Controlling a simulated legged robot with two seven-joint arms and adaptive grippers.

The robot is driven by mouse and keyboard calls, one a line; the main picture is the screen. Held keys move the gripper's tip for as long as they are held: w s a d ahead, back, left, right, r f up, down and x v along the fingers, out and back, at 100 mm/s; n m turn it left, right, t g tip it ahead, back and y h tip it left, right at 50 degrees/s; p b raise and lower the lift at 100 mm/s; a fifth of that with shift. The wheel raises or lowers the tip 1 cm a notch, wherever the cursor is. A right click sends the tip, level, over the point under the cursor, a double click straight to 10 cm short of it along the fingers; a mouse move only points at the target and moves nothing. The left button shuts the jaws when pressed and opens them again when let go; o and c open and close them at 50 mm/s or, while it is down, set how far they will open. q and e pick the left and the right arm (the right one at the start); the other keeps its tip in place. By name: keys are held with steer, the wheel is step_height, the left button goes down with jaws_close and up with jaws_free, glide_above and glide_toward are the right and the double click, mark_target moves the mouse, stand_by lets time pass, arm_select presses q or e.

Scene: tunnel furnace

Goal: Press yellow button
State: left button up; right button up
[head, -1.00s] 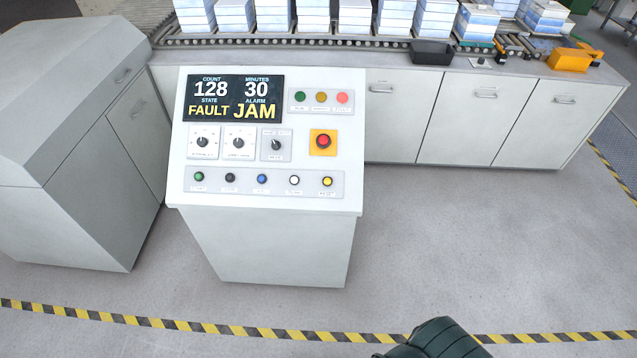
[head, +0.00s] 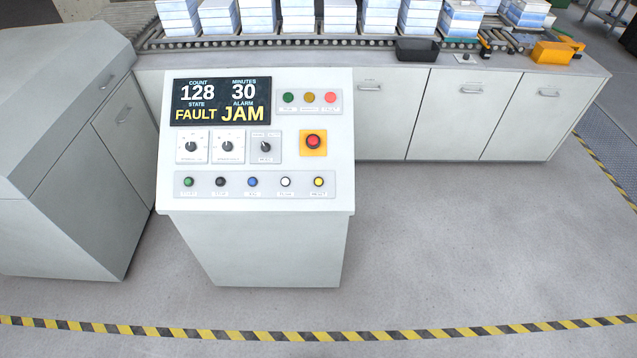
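The yellow button (head: 318,182) is at the right end of the lower button row on the sloped white control panel (head: 255,205). A white, a blue, a black and a green button stand to its left in the same row. The panel's display (head: 221,102) reads COUNT 128, MINUTES 30, STATE FAULT, ALARM JAM. Neither of my grippers is in view.
A red emergency button (head: 313,142) on a yellow plate sits above the yellow button. A grey cabinet (head: 60,150) stands left. Behind is a roller conveyor (head: 300,43) with stacked blocks over white cabinets (head: 450,115). The floor before the console is clear, crossed by a striped line (head: 300,335).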

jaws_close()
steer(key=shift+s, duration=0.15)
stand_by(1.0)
